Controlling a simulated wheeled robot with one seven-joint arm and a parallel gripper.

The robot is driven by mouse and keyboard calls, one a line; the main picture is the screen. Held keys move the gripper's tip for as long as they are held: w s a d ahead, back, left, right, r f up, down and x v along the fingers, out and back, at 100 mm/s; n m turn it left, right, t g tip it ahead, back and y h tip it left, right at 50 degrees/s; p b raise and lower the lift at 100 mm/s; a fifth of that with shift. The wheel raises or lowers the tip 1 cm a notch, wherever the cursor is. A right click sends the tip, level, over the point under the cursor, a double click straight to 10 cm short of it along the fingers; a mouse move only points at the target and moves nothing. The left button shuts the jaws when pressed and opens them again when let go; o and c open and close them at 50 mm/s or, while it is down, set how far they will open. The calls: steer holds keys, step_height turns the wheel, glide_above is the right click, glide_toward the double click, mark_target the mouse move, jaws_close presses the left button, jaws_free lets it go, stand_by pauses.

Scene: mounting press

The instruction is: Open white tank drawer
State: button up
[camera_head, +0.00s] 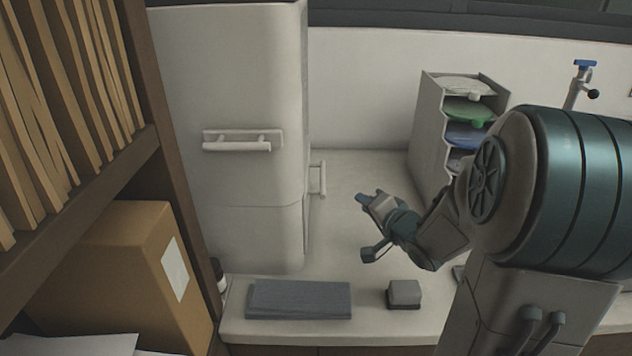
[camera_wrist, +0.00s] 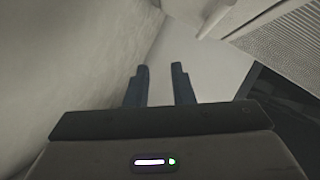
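The white tank (camera_head: 235,80) is a tall white cabinet-like block at the left of the counter in the head view. A horizontal bar handle (camera_head: 237,142) is on its front. A smaller upright handle (camera_head: 318,179) sticks out from its right side, and the side looks closed. My gripper (camera_head: 364,226) is to the right of the side handle, apart from it, above the counter. Its two fingers are spread with nothing between them. The wrist view also shows the fingers (camera_wrist: 160,86) apart, with pale surfaces beyond; no handle is clear there.
A grey organizer (camera_head: 428,135) with colored items in its slots stands behind my arm. A flat grey slab (camera_head: 298,299) and a small grey block (camera_head: 404,293) lie at the counter's front. A wooden shelf with a cardboard box (camera_head: 125,270) is at the left. A tap (camera_head: 577,85) is at the back right.

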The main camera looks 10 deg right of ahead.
mark_target(322, 178)
steer(key=w+a+m+y+b, duration=0.1)
steer(key=w+a+y, duration=0.1)
steer(key=a, duration=0.1)
steer(key=w+a+r+m+t+y+b, duration=0.1)
steer(key=w+a+y, duration=0.1)
steer(key=w, duration=0.1)
steer(key=w+a+r+m+t+y+b, duration=0.1)
steer(key=w+a+y, duration=0.2)
steer(key=shift+w+a, duration=0.25)
steer(key=shift+a, duration=0.05)
stand_by(0.4)
jaws_close()
